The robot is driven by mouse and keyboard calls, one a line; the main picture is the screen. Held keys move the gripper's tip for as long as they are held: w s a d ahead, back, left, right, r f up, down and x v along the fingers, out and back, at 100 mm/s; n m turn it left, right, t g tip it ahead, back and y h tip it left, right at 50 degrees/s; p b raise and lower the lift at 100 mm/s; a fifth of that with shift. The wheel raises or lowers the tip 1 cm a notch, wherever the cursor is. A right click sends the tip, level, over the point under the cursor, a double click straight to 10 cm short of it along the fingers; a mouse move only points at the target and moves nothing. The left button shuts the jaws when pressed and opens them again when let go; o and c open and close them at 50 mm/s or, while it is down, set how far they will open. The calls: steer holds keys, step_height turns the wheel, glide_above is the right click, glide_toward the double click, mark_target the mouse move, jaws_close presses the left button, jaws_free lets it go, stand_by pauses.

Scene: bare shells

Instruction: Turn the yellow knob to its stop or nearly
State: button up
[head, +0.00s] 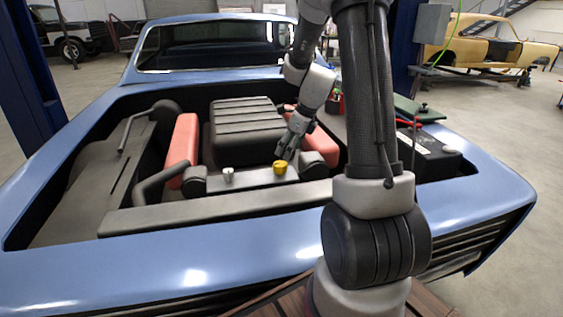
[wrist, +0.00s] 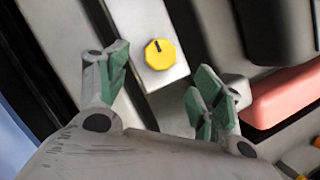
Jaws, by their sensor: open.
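The yellow knob (head: 280,167) sits on a light grey panel (head: 253,178) across the front of the engine bay. In the wrist view the yellow knob (wrist: 160,54) is a faceted disc with a dark pointer line near its upper edge. My gripper (head: 287,152) is just behind and above the knob in the head view. In the wrist view my gripper (wrist: 160,78) is open, its green-padded fingers to the left and right. The knob shows beyond and between the fingertips, with nothing held. I cannot tell the exact height gap.
A small silver knob (head: 228,174) stands on the same panel to the left. Red blocks (head: 183,140) flank a dark ribbed engine cover (head: 243,128). A black battery-like box (head: 428,155) and a green item are at the right. The blue car body (head: 170,270) surrounds the bay.

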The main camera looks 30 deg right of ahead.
mark_target(281, 163)
steer(key=shift+m, duration=0.6)
steer(key=x, duration=0.7)
steer(key=shift+w+f, duration=0.15)
steer(key=shift+f, duration=0.2)
steer(key=shift+c, duration=0.2)
steer(key=c, duration=1)
